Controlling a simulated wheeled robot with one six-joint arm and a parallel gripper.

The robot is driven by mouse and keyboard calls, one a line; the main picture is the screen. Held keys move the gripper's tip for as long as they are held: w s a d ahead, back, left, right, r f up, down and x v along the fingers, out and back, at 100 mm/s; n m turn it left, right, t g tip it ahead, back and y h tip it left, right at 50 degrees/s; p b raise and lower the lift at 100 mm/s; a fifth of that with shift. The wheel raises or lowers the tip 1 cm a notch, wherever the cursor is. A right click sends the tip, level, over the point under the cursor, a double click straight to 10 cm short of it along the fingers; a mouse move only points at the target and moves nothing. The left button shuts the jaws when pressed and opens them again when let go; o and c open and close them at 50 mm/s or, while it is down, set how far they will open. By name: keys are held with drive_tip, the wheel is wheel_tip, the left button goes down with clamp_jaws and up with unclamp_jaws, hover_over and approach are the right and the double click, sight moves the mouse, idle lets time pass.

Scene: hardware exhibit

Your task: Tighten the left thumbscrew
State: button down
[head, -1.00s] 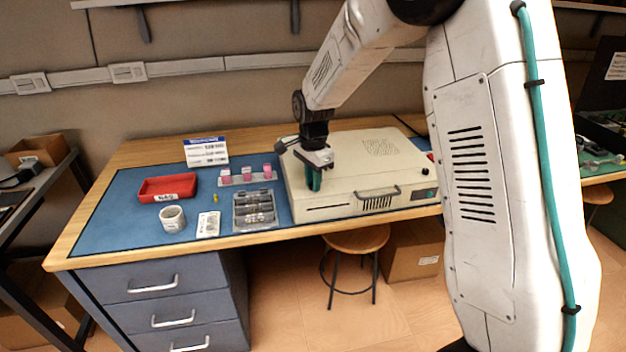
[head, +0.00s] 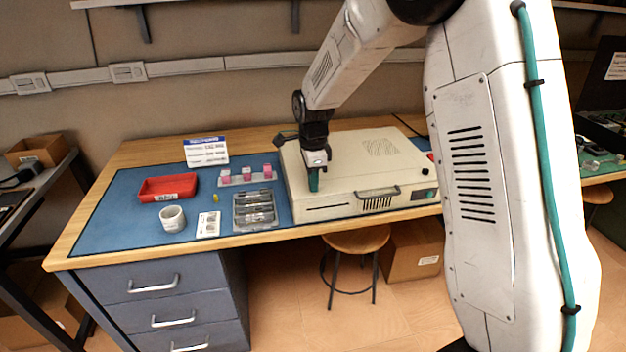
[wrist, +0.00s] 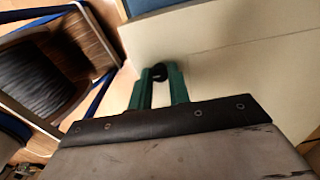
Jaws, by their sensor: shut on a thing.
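The cream equipment case (head: 345,160) lies on the bench, with a handle (head: 378,193) on its front. The left thumbscrew (wrist: 159,73) is a small black knob, seen in the wrist view between the green fingertips. My gripper (head: 314,186) points down over the front left part of the case top. Its green fingers, also in the wrist view (wrist: 158,76), are shut on the knob from both sides. In the head view the fingers hide this knob. Another black knob (head: 397,171) stands uncovered on the case's right side. How far the held screw is turned in cannot be told.
A sign (head: 206,151) stands behind. A stool (head: 357,240) is in front.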

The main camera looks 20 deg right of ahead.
drive_tip(key=c, duration=1.3)
unclamp_jaws()
wheel_tip(320, 180, up, 8)
drive_tip(key=shift+f, duration=0.1)
